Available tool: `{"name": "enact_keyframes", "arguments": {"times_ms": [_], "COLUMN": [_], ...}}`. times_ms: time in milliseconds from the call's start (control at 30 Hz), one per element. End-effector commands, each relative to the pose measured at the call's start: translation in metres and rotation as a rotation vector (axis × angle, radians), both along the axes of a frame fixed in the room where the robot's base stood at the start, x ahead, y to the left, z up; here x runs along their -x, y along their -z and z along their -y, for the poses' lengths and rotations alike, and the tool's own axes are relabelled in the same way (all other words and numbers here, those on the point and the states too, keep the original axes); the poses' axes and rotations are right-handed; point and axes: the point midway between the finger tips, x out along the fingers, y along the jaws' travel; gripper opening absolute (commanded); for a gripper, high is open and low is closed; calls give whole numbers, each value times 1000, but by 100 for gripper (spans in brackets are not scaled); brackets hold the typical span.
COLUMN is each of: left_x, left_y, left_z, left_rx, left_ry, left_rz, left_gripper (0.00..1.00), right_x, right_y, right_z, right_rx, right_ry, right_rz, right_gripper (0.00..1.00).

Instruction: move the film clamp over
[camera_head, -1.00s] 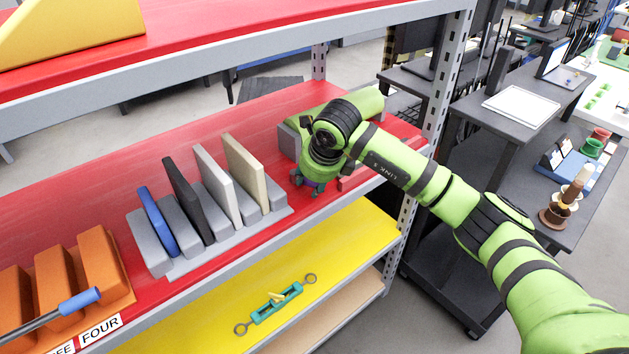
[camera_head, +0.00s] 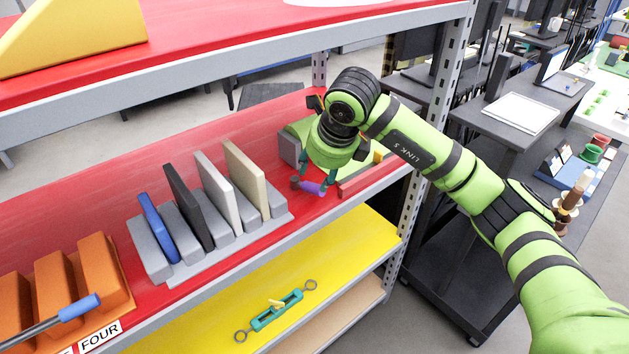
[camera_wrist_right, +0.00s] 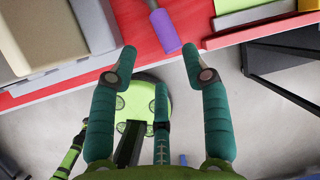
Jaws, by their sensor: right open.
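A small part with a purple body (camera_head: 313,188) and a brown end (camera_head: 295,182) lies at the front of the red shelf, right of the grey rack. I cannot tell for sure whether it is the film clamp. My right gripper (camera_head: 314,182) is just above it. In the right wrist view the purple body (camera_wrist_right: 165,30) lies ahead of the open, empty fingertips (camera_wrist_right: 158,58), apart from both. A teal frame with a ring at each end (camera_head: 276,311) and a yellow lever lies on the yellow shelf below. My left gripper is not in view.
The grey rack (camera_head: 185,272) with upright blue, black, white and tan plates stands left of the gripper. A grey-sided bin (camera_head: 289,148) and a red strip (camera_head: 358,181) are close by. An orange rack (camera_head: 100,265) is at far left.

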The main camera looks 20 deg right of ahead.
Motion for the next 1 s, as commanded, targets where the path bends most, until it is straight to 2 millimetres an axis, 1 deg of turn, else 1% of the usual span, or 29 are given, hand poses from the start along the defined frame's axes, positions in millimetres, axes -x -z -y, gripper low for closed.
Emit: {"name": "enact_keyframes", "arguments": {"times_ms": [33, 100, 233, 400, 767, 867, 967, 1000], "left_x": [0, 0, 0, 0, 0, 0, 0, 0], "left_y": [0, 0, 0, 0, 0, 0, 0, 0], "left_z": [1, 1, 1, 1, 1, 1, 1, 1], "left_rx": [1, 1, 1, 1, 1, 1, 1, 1], "left_ry": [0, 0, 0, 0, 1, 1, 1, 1], "left_rz": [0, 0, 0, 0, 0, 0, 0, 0], "left_gripper": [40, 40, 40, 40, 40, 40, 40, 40], "right_x": [4, 8, 14, 16, 16, 18, 27, 33], "right_y": [-9, -19, -30, -34, -34, -28, -16, -12], "right_z": [1, 1, 2, 2, 2, -11, -48, -69], "right_rx": [1, -1, -1, 1, -2, -42, -168, -248], "right_ry": [-1, 0, -1, 0, -2, -34, -120, -165], "right_rz": [4, 3, 2, -1, -1, -6, -15, -22], "right_gripper": [48, 48, 48, 48, 48, 48, 48, 48]}}
